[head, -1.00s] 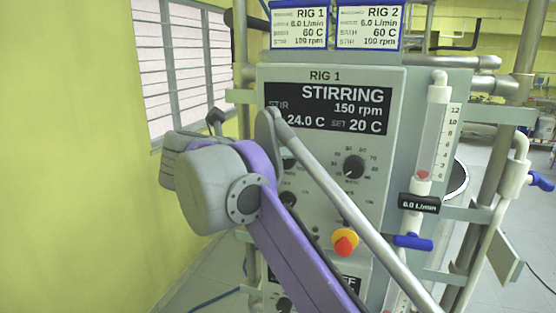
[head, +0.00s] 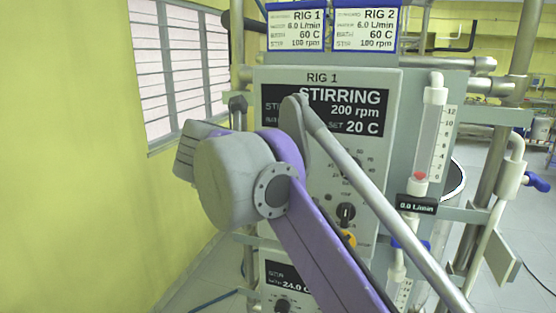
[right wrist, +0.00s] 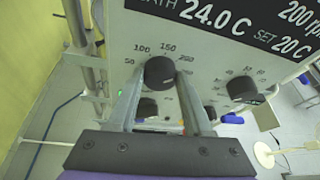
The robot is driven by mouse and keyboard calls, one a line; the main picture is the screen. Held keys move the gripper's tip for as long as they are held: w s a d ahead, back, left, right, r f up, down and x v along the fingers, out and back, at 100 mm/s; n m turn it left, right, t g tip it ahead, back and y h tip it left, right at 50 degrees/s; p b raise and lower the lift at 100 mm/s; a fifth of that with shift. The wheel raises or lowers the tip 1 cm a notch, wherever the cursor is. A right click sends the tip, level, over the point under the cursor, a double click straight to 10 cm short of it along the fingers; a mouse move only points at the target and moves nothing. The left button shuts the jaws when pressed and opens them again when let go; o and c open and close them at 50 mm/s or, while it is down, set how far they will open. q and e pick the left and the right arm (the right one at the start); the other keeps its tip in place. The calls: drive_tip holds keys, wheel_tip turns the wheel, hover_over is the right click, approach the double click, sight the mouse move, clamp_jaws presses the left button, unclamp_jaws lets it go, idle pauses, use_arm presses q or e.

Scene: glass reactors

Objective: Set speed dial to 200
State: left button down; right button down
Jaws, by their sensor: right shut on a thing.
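The speed dial (right wrist: 160,72) is a black knob on the grey Rig 1 panel (right wrist: 210,68), with 50, 100 and 150 printed around it. My right gripper (right wrist: 160,78) is shut on it, one finger on each side. Its pointer is hard to read. In the head view my right arm hides the dial and the gripper. The Rig 1 display (head: 361,97) reads STIRRING, 200 rpm and SET 20 C, its left part covered by my arm. My left gripper is not in view.
Another black knob (right wrist: 241,89) sits right of the dial. Below are a knob (head: 346,213) and a yellow-based button (head: 348,239), mostly behind my arm. A flow tube (head: 430,140) stands at the right, with a 0.0 L/min readout (head: 416,205). Cards (head: 365,27) hang above.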

drive_tip(key=shift+c, duration=1.6)
unclamp_jaws()
drive_tip(key=v, duration=1)
drive_tip(key=shift+s+r, duration=0.2)
drive_tip(key=shift+s, duration=0.1)
drive_tip(key=shift+w+a, duration=0.1)
